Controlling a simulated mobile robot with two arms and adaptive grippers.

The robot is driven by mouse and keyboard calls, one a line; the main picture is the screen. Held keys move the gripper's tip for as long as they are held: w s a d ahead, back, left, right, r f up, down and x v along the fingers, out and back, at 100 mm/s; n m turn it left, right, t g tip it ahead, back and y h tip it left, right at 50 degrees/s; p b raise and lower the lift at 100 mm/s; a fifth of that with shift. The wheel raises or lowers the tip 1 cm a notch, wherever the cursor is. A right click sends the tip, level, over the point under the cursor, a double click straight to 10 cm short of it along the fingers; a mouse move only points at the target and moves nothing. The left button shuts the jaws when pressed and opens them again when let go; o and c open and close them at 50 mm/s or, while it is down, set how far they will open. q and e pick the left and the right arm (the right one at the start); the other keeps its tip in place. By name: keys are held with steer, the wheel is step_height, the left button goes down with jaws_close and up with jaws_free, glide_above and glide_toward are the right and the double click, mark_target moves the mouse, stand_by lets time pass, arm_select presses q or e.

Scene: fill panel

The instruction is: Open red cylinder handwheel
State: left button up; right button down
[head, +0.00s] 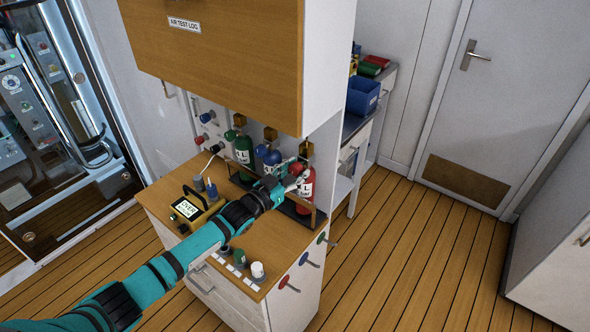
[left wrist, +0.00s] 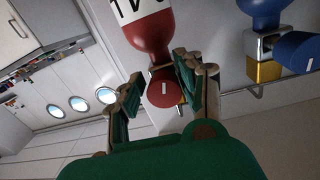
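The red cylinder (head: 307,192) stands at the right end of the cylinder row on the wooden counter. In the left wrist view it hangs upside down in the picture, a red body (left wrist: 147,38) with a white label. Its round red handwheel (left wrist: 164,90) has a white mark. My left gripper (head: 292,175) is at the cylinder's top. In the left wrist view its fingers (left wrist: 157,82) are spread on either side of the handwheel. A gap shows at the left finger; contact at the right finger is unclear. My right gripper is not in view.
The blue cylinder (head: 271,160) and green cylinder (head: 244,150) stand to the left of the red one. A yellow meter (head: 187,209) is on the counter. A wooden cabinet (head: 220,50) overhangs the row. Open floor (head: 400,240) lies to the right.

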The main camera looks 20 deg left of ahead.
arm_select(q)
steer(key=shift+o, duration=1.2)
steer(key=shift+r, duration=0.2)
steer(key=shift+a, duration=0.1)
steer(key=v, duration=1.1)
steer(key=shift+s+a, duration=0.15)
steer(key=shift+s, duration=0.25)
